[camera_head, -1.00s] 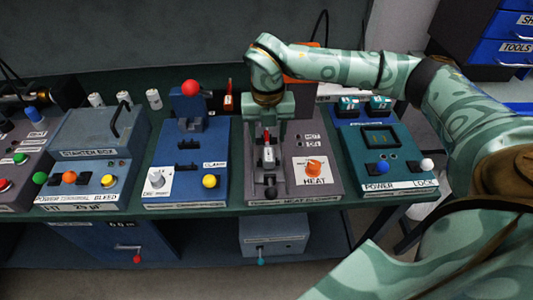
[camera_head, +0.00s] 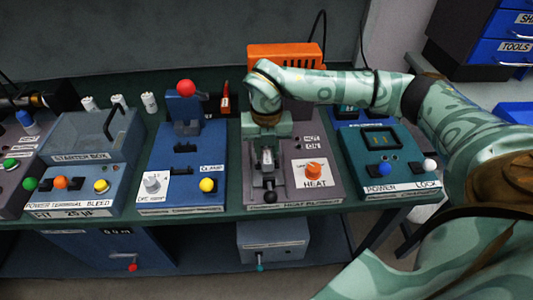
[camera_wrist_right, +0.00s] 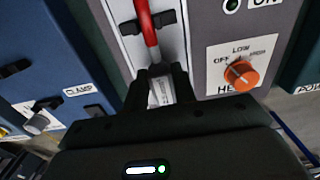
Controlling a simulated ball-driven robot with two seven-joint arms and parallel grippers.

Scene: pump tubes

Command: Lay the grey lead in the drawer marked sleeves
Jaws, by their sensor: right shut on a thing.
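My right gripper (camera_head: 267,148) is over the slot of the grey heat station (camera_head: 306,145). In the right wrist view its fingers (camera_wrist_right: 161,82) are shut on a slim light-grey piece, which I take to be the grey lead (camera_wrist_right: 162,92). A red length (camera_wrist_right: 147,22) runs on from it between two black clips of the station. Whether the lead lies in the slot or is lifted from it I cannot tell. Blue drawers (camera_head: 495,55) stand at the upper right; one is marked TOOLS, another label is cut off. No sleeves label is readable. My left gripper is out of view.
On the bench stand a starter box (camera_head: 85,137), a blue clamp station (camera_head: 183,160) with a red-knobbed lever (camera_head: 186,88), and a teal power station (camera_head: 390,165). An orange case (camera_head: 285,55) is behind my right arm. The station's orange heat knob (camera_wrist_right: 241,73) is close to my gripper.

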